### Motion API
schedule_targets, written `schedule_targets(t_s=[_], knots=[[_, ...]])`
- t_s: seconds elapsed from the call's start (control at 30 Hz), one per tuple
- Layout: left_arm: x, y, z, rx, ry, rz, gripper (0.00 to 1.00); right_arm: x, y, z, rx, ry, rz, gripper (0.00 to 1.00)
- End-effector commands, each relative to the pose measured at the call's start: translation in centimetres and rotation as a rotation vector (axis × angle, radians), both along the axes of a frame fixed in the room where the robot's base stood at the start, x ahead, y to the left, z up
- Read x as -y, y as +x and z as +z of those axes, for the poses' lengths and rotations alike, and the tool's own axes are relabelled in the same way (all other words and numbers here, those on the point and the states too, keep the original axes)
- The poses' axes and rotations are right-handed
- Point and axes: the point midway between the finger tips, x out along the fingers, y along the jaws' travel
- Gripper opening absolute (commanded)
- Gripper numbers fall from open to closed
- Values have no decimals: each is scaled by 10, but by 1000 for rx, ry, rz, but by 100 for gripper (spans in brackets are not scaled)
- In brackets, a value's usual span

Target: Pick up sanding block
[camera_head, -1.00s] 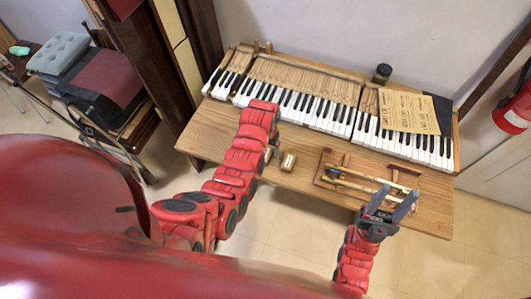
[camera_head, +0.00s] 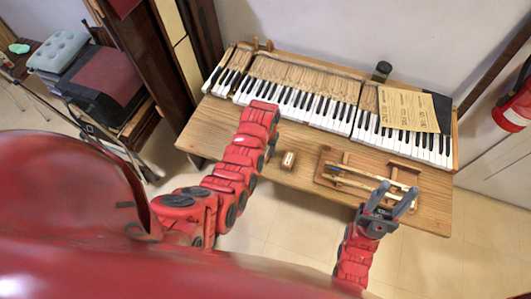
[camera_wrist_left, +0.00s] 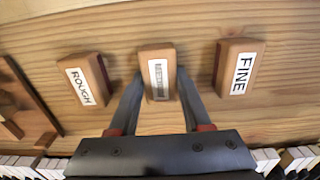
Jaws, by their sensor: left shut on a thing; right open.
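Three tan sanding blocks with white labels lie in a row on the wooden bench in the left wrist view. The block marked ROUGH (camera_wrist_left: 84,80) is on the left, the middle block (camera_wrist_left: 157,62) has a blurred label, and the FINE block (camera_wrist_left: 238,68) is on the right. My left gripper (camera_wrist_left: 158,85) has its fingers on both sides of the middle block and is shut on it. Whether the block is off the bench is unclear. In the head view my arm hides this gripper; one block (camera_head: 288,160) shows beside it. My right gripper (camera_head: 394,192) is open and empty near the front edge.
A wooden tray (camera_head: 322,167) with long pale sticks lies right of the blocks. The piano keyboard (camera_head: 310,107) runs along the back, with a paper sheet (camera_head: 408,110) and a dark jar (camera_head: 382,71). Bare bench (camera_head: 205,125) shows at the left.

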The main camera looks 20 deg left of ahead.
Motion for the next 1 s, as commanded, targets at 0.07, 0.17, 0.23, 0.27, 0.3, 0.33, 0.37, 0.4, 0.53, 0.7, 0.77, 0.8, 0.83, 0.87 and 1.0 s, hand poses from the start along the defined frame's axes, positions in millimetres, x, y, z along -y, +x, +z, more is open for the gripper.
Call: schedule_targets(t_s=[0.07,0.17,0.23,0.27,0.3,0.33,0.37,0.4,0.53,0.7,0.77,0.8,0.83,0.87,1.0], knots=[[0,0,0,0,0,0,0,0,0,0,0,0,0,50],[0,0,0,0,0,0,0,0,0,0,0,0,0,50],[0,0,0,0,0,0,0,0,0,0,0,0,0,50],[0,0,0,0,0,0,0,0,0,-1,0,0,0,50],[0,0,1,0,0,0,0,0,0,-2,0,0,0,50],[0,0,1,0,0,0,0,0,0,-2,0,0,0,50],[0,0,2,0,0,0,0,0,0,-3,0,0,0,50],[0,0,3,-1,0,0,0,0,0,-5,0,0,0,50],[0,2,11,6,1,1,0,0,0,-12,0,0,0,50],[0,0,32,8,1,0,0,0,0,-32,0,0,0,50],[0,-12,33,2,1,0,0,0,0,-32,0,0,0,50],[0,-19,33,3,1,1,0,0,0,-34,0,0,0,50],[0,-24,33,4,1,1,0,0,0,-36,0,0,0,50],[0,-29,34,2,1,0,0,0,0,-38,0,0,0,50],[1,-67,49,-4,-3,1,0,0,0,1,1,0,0,50]])
